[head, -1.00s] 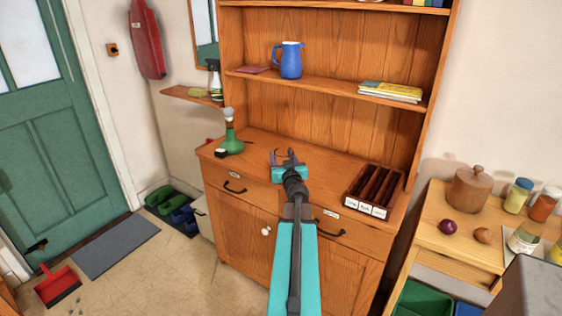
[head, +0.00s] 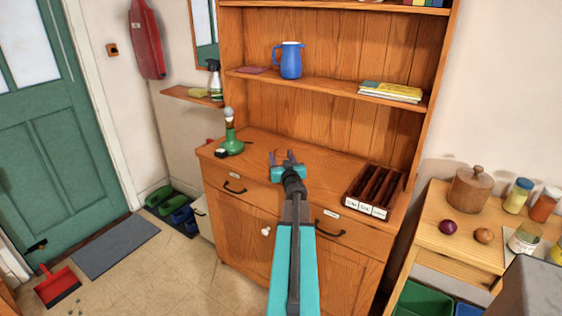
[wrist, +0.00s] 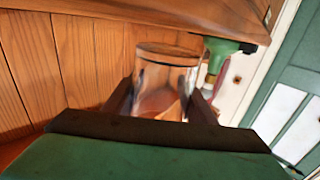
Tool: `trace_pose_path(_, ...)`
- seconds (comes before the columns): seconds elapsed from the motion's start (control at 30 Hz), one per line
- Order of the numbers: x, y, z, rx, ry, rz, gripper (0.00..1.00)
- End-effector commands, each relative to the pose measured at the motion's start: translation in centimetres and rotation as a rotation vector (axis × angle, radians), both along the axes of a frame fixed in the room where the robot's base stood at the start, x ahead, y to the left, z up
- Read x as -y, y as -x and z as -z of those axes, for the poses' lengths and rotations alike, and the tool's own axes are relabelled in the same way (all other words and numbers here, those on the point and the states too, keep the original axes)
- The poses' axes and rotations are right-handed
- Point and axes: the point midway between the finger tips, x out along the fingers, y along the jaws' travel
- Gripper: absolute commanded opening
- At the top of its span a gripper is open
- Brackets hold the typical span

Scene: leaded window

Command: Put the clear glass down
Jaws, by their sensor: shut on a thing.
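My gripper (head: 282,157) is over the dresser's counter, its fingers pointing toward the back boards. In the wrist view the clear glass (wrist: 165,78) stands out between the two dark fingers (wrist: 160,100), which are shut on it. The glass is see-through, with the wood showing through its wall. In the head view I cannot make the glass out. The wooden counter (head: 325,165) lies beneath; whether the glass touches it I cannot tell. The wrist picture is steeply turned, with the counter along its top.
A dark compartment box (head: 374,190) with white labels is at the right. A shelf with a blue jug (head: 290,60) is above. Bare counter lies between lamp and box.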

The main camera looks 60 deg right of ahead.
Motion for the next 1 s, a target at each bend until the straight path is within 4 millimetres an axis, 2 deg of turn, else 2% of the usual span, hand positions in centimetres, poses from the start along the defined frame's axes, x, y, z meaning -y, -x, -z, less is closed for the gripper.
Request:
trace_pose_path(0.17,0.0,0.0,1.4,0.001,0.001,0.000,0.18)
trace_pose_path(0.7,0.0,0.0,1.9,0.001,0.002,0.000,0.18)
trace_pose_path(0.73,0.0,0.0,1.9,0.000,0.001,0.001,0.54)
trace_pose_path(0.8,0.0,0.0,1.9,0.000,0.001,0.001,0.66)
trace_pose_path(0.83,0.0,0.0,1.9,0.000,0.001,0.001,0.69)
trace_pose_path(1.0,0.0,0.1,1.9,0.000,0.001,0.001,0.69)
